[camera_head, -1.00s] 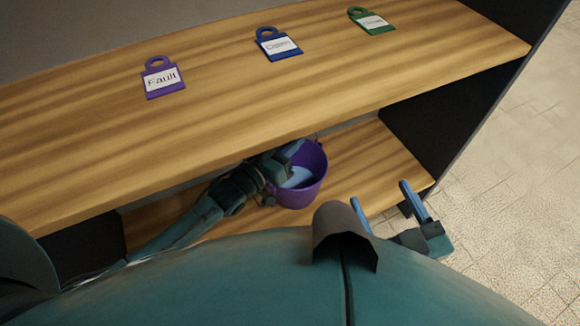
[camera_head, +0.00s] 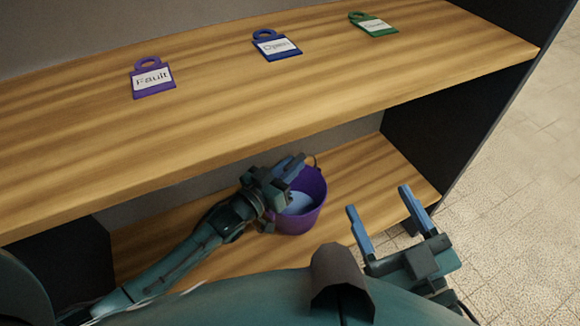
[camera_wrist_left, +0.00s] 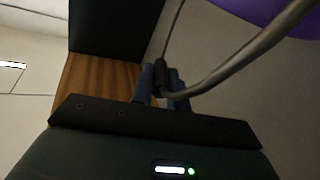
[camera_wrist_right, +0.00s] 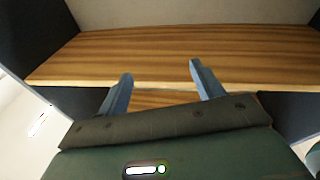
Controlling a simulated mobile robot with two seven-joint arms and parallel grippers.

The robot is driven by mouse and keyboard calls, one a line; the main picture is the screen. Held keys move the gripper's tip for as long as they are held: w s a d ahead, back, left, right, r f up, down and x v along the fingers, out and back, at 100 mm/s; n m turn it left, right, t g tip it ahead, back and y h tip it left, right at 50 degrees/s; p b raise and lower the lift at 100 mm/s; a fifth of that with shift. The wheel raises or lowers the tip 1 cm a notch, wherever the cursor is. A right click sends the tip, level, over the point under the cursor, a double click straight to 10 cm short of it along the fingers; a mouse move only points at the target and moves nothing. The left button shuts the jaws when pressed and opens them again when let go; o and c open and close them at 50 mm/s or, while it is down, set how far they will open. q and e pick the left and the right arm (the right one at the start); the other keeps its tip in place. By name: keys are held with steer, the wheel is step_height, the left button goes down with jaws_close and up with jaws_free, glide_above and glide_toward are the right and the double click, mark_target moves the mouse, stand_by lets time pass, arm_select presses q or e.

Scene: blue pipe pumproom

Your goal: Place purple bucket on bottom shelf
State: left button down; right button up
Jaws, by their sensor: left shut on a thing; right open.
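The purple bucket (camera_head: 312,212) is at the bottom shelf (camera_head: 365,170), near its right part, and stands upright. Something light blue shows inside it. I cannot tell whether its base touches the shelf. My left gripper (camera_head: 292,166) is at the bucket's rim, shut on its handle. In the left wrist view the fingers (camera_wrist_left: 160,85) close on the handle's dark grip (camera_wrist_left: 161,76), and a purple part of the bucket (camera_wrist_left: 275,15) shows at the top right. My right gripper (camera_head: 377,198) is open and empty, in front of the shelf's right end.
The upper shelf (camera_head: 220,100) overhangs the bottom shelf. It carries a purple "Fault" tag (camera_head: 153,80), a blue tag (camera_head: 277,46) and a green tag (camera_head: 374,25). A dark side panel (camera_head: 440,130) closes the right end. Tiled floor (camera_head: 520,190) lies clear to the right.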

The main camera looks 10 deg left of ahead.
arm_select(q)
steer(key=c, duration=1.4)
jaws_free()
steer(key=shift+f, duration=0.1)
steer(key=shift+o, duration=0.2)
steer(key=shift+s+a+r, duration=0.1)
steer(key=shift+s+r, duration=0.1)
steer(key=p+v, duration=0.3)
steer(key=v, duration=0.8)
steer(key=shift+s+p, duration=0.25)
steer(key=shift+p, duration=0.05)
arm_select(e)
steer(key=shift+s+d+n+h, duration=0.2)
steer(key=shift+d+n+h, duration=0.1)
steer(key=shift+h, duration=0.1)
arm_select(q)
steer(key=shift+a, duration=0.15)
